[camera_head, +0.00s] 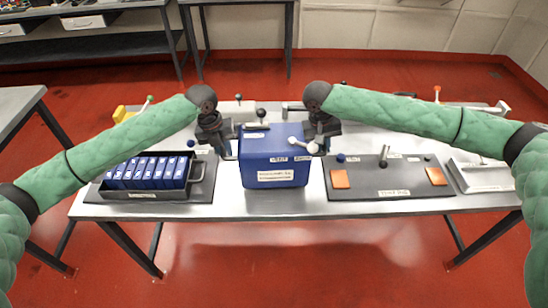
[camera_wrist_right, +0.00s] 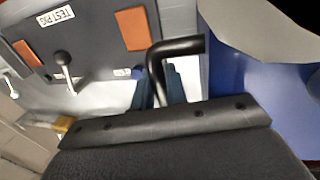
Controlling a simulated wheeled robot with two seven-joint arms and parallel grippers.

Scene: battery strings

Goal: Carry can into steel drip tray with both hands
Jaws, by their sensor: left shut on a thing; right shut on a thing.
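The can is a blue box (camera_head: 272,165) with white labels, upright at the middle of the table in the head view. Its blue side also shows at the right of the right wrist view (camera_wrist_right: 285,112). My left gripper (camera_head: 230,150) is at its left side and shut on it; the grip itself is hard to see. My right gripper (camera_head: 319,146) is at its right side, its fingers shut on a black bar handle (camera_wrist_right: 182,48). I cannot tell if the can touches the table. A pale metal tray (camera_head: 482,178) at the far right may be the steel drip tray.
A dark test rig plate (camera_head: 395,192) with orange pads and a lever lies right of the can, between it and the pale tray. A black crate (camera_head: 142,193) of blue blocks stands left. Knobs and small fittings line the table's back.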

